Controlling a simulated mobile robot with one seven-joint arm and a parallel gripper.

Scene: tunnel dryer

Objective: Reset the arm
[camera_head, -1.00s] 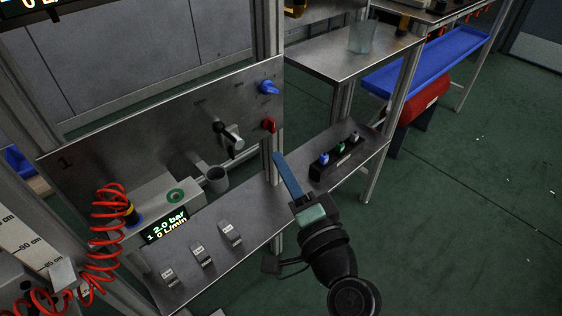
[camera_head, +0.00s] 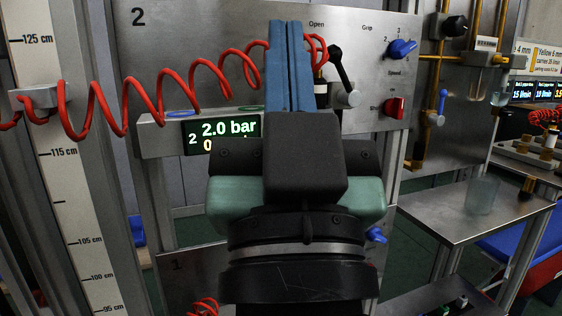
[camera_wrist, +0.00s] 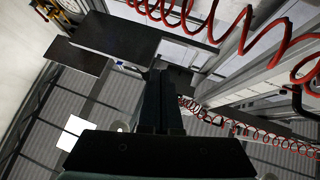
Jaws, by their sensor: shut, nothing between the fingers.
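My gripper (camera_head: 289,28) stands upright in the middle of the head view, its two long blue fingers side by side and pointing up. The fingers are shut with nothing between them. The black and green gripper body hides part of panel 2 (camera_head: 185,60) and part of the lit display (camera_head: 222,131) reading 2.0 bar. In the wrist view the dark fingers (camera_wrist: 162,90) point away from the camera and are together.
A red coiled hose (camera_head: 155,90) passes left of and behind the fingers. Panel 2 carries a black lever (camera_head: 341,70), a blue knob (camera_head: 403,48) and a red knob (camera_head: 394,107). A height scale (camera_head: 72,165) stands left. A metal table (camera_head: 450,215) with a clear cup (camera_head: 481,195) stands right.

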